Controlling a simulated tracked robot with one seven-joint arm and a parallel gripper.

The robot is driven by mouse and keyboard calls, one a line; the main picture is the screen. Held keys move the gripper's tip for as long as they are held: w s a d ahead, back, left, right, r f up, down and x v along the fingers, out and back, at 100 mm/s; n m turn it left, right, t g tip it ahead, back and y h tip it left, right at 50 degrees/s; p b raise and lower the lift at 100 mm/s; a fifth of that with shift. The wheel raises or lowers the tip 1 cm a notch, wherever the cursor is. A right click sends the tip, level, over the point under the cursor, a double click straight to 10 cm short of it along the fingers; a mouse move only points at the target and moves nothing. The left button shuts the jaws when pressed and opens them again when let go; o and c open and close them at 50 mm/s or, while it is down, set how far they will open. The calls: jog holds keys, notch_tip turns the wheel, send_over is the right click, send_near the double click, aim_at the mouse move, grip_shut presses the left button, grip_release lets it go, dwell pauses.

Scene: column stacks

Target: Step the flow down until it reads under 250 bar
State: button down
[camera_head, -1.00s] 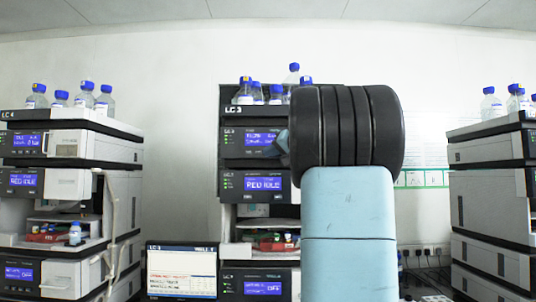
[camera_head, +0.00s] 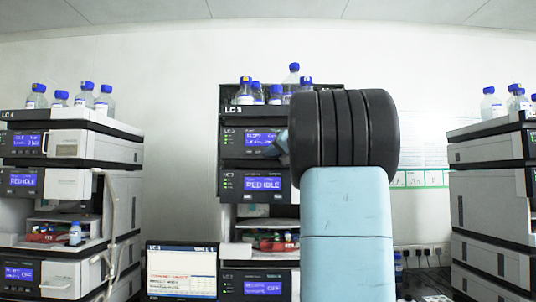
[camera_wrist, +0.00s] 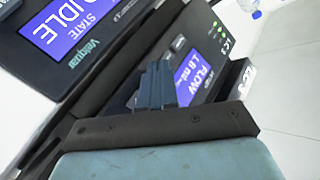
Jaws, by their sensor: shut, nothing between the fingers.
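The LC 3 stack stands in the middle of the head view. Its upper module (camera_head: 236,149) has a lit blue display (camera_head: 260,137), too small to read there. In the wrist view this display (camera_wrist: 188,70) shows "FLOW" and about "1.0 mL", tilted; the rest is covered by my fingers, and no bar figure is readable. My gripper (camera_head: 274,150) is shut and empty, its tips at the lower right of the display. In the wrist view the dark fingers (camera_wrist: 158,86) lie in front of the panel; whether they touch it or a key I cannot tell.
Below is a module with a display (camera_wrist: 68,22) reading "STATE IDLE". Bottles (camera_head: 250,92) with blue caps stand on top of the stack. A laptop (camera_head: 181,272) sits low at left. The LC 4 stack (camera_head: 60,160) and another stack (camera_head: 490,190) flank it.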

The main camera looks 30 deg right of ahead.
jog(key=shift+w+d, duration=0.25)
jog(key=shift+w, duration=0.1)
dwell(0.7)
dwell(0.4)
jog(key=shift+s+a, duration=0.45)
jog(key=shift+s, duration=0.2)
jog(key=shift+s+a, duration=0.1)
jog(key=shift+s, duration=0.05)
jog(key=shift+s+a, duration=0.7)
jog(key=shift+s, duration=0.3)
jog(key=shift+s+a, duration=0.65)
jog(key=shift+s, duration=0.3)
